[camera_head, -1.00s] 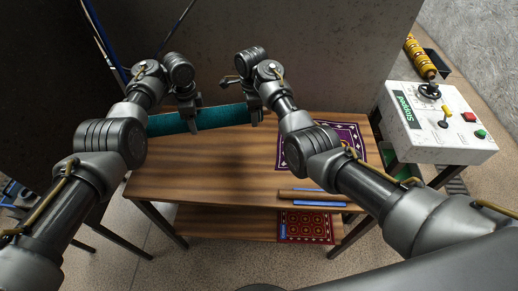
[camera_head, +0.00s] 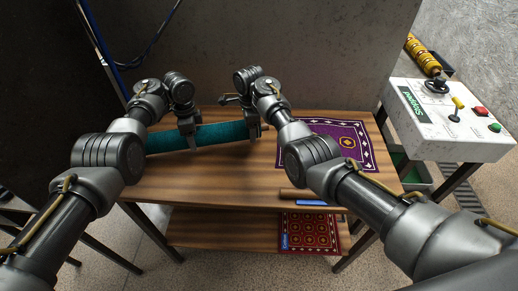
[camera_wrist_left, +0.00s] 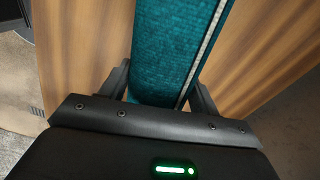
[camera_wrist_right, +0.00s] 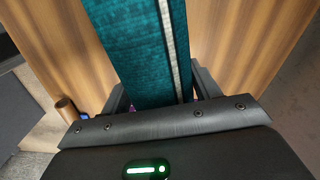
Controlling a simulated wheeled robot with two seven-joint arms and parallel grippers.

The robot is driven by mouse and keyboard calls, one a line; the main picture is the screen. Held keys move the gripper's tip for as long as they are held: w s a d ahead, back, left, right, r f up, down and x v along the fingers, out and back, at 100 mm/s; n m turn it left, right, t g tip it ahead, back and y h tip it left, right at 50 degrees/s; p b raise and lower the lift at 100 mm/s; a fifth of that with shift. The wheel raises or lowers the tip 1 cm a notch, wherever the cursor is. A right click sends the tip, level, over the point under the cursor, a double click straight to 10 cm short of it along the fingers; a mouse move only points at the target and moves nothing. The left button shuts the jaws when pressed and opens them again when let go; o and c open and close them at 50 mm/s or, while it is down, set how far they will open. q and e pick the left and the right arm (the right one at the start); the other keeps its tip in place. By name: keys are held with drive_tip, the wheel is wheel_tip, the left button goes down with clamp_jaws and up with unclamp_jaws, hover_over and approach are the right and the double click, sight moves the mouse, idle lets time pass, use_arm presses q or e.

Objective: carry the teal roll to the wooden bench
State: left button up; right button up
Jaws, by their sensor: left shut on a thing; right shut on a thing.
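The teal roll (camera_head: 220,133) lies crosswise over the back left part of the wooden bench (camera_head: 210,182) in the head view. My left gripper (camera_head: 191,138) is shut on the roll left of its middle. My right gripper (camera_head: 255,131) is shut on it close to its right end. The roll also fills the middle of the left wrist view (camera_wrist_left: 172,50) and the right wrist view (camera_wrist_right: 140,50), with a pale edge strip along it. Wood grain shows on both sides of it. I cannot tell whether the roll touches the bench top. Its left end is partly hidden by my left arm.
A purple patterned rug (camera_head: 345,142) lies flat on the bench's right side. A brown rod with a blue part (camera_head: 300,196) lies near its front edge. A red rug (camera_head: 310,232) is on the lower shelf. A white control box (camera_head: 450,118) stands right. A wall (camera_head: 300,60) rises behind.

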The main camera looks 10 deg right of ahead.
sight(197, 144)
use_arm(q)
drive_tip(key=shift+d+r, duration=0.15)
drive_tip(key=shift+d, duration=0.2)
use_arm(e)
drive_tip(key=shift+s+f, duration=0.1)
drive_tip(key=shift+f, duration=0.15)
